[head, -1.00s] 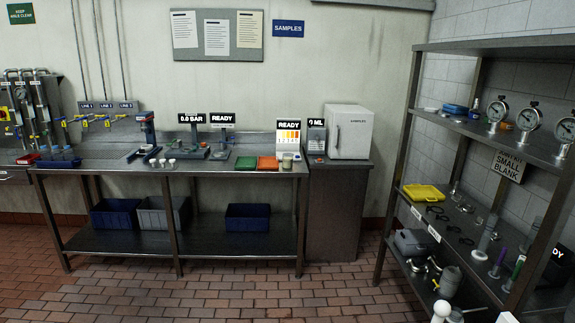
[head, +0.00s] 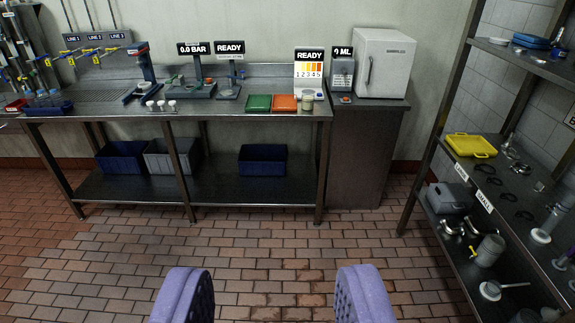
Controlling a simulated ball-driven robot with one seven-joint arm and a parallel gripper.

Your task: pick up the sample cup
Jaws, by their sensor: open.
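A small pale cup with a greenish-beige body (head: 307,103) stands on the steel bench (head: 250,118), in front of the colour chart and right of the orange tray; it looks like the sample cup, though it is small in view. My gripper (head: 274,290) shows at the bottom as two purple padded fingers spread wide apart. It is open and empty, over the tiled floor, well short of the bench. Nothing visibly hides the cup.
A green tray (head: 259,103) and an orange tray (head: 285,103) lie left of the cup. A READY colour chart (head: 309,69) stands behind it. A shelf rack (head: 505,190) bounds the right. The floor before the bench is clear.

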